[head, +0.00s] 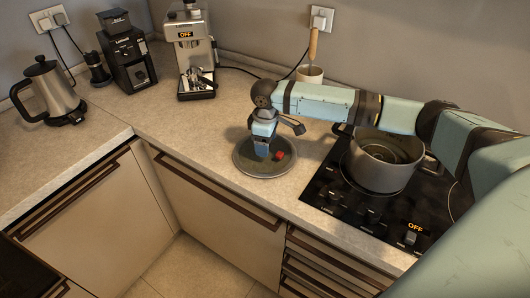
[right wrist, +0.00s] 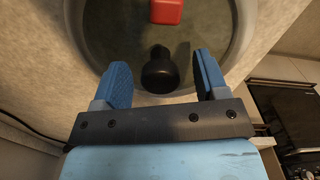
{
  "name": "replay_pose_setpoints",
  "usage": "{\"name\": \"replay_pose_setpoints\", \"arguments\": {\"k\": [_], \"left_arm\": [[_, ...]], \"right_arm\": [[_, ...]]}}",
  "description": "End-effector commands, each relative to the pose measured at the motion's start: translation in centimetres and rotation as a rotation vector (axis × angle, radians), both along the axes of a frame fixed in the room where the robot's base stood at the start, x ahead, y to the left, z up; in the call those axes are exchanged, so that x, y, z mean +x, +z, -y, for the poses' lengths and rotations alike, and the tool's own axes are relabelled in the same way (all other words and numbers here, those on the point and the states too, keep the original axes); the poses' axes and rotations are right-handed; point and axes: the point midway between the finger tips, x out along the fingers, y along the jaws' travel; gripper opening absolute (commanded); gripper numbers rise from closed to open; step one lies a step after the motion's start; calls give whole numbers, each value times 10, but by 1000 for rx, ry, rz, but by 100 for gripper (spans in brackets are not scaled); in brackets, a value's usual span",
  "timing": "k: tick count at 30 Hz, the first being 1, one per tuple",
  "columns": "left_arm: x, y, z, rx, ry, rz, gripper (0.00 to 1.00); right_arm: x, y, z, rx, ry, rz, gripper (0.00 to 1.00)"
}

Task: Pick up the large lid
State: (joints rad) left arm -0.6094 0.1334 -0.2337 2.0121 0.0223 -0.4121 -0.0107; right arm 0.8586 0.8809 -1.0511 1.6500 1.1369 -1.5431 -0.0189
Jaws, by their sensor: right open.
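The large lid (head: 242,164), a round grey disc with a paler rim, lies flat on the counter left of the stove. In the right wrist view its rim (right wrist: 82,42) curves around a dark middle, and its black knob (right wrist: 160,74) shows between my fingers. My right gripper (head: 262,153) points down over the lid. It is open, with blue fingers (right wrist: 119,84) on both sides of the knob and gaps to each. In the head view my gripper hides the knob. My left gripper is not in view.
A small red block (head: 279,155) shows within the lid's outline, beyond the knob. A grey pot (head: 382,172) stands on the black stove (head: 335,207) at right. A coffee machine (head: 190,45), grinder (head: 127,58) and kettle (head: 50,92) stand further back. The counter left of the lid is clear.

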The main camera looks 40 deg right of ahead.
Motion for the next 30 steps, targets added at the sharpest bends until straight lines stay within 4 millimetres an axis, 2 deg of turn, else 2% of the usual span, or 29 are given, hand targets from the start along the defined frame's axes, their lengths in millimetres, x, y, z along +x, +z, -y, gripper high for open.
{"name": "replay_pose_setpoints", "arguments": {"k": [5, 8, 12, 14, 23, 26, 30], "left_arm": [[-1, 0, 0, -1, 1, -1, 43], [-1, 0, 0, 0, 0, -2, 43], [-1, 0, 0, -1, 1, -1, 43], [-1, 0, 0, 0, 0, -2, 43], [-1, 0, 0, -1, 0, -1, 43], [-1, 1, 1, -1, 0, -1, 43], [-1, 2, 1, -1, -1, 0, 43]], "right_arm": [[0, 0, 0, 0, 0, 0, 67], [0, 0, 0, 1, 0, 1, 48], [0, 0, 0, 1, 0, 1, 16], [0, 0, 0, 1, 0, 1, 4], [1, 6, 0, 2, 0, 2, 4], [1, 18, 0, 3, 0, 3, 4], [2, 50, -1, 3, 1, 7, 4]]}}
